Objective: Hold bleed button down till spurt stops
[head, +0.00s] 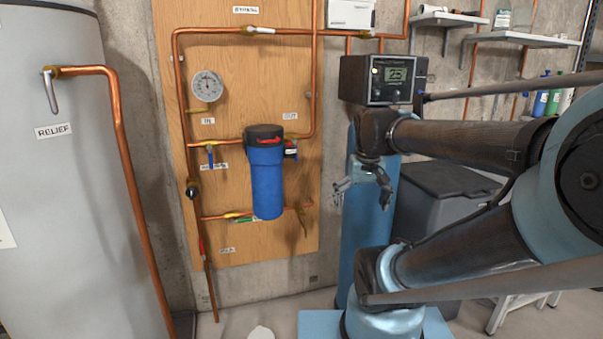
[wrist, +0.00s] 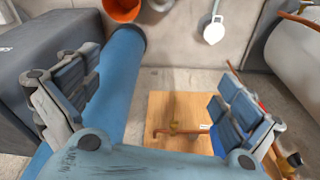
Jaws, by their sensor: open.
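A blue filter housing (head: 267,185) with a black cap (head: 264,131) hangs upright on the wooden panel in the head view. A small red part (head: 268,142) shows at the front of the cap. It is too small to tell whether it is the bleed button. No spurt of water is visible. My gripper (head: 362,190) is open and empty, to the right of the housing and apart from it, in front of a tall blue cylinder (head: 360,235). In the wrist view its spread fingers (wrist: 155,103) have nothing between them.
Copper pipes with a gauge (head: 207,87) run over the wooden panel (head: 280,245). A grey tank (head: 50,190) stands left. A control box (head: 382,80) sits above the blue cylinder, with a dark bin (head: 440,200) to its right. The wrist view shows an orange bucket (wrist: 121,10).

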